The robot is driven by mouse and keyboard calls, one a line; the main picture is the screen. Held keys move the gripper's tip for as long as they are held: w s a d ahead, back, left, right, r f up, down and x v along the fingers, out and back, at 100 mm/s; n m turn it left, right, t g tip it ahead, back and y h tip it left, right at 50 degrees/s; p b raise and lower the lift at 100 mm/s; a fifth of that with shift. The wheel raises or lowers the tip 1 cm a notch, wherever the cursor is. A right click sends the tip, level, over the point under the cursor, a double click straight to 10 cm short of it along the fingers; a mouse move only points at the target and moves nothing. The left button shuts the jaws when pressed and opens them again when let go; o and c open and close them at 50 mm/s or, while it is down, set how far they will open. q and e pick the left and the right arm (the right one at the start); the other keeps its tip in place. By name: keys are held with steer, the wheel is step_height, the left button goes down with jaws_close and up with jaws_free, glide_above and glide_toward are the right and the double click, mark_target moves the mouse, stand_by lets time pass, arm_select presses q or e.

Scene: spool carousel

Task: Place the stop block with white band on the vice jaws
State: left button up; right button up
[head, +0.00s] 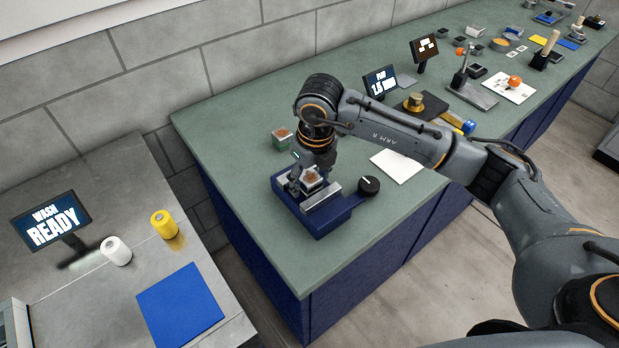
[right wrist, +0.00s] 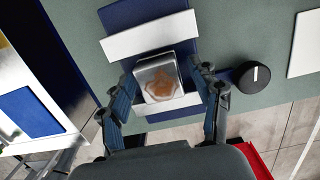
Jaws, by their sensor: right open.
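The vice (head: 332,220) has a blue body and pale metal jaws, and stands near the left end of the green bench. A small block with a brown-stained top and pale sides (head: 311,176) sits at the jaws. In the right wrist view, the block (right wrist: 160,78) lies across the gap between two pale jaw bars (right wrist: 148,36). Its band cannot be made out clearly. My right gripper (right wrist: 166,82) is open, with one finger on each side of the block and small gaps visible. In the head view, my right gripper (head: 308,172) hides part of the block. My left gripper is not in view.
Display screens and several tools fill the bench farther right. A grey side table (head: 100,290) holds white and yellow spools.

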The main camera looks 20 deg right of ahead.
mark_target(314, 181)
step_height(314, 181, up, 12)
steer(key=s+b, duration=0.1)
steer(key=b, duration=0.2)
steer(key=shift+s+d+f, duration=0.2)
steer(key=shift+f, duration=0.05)
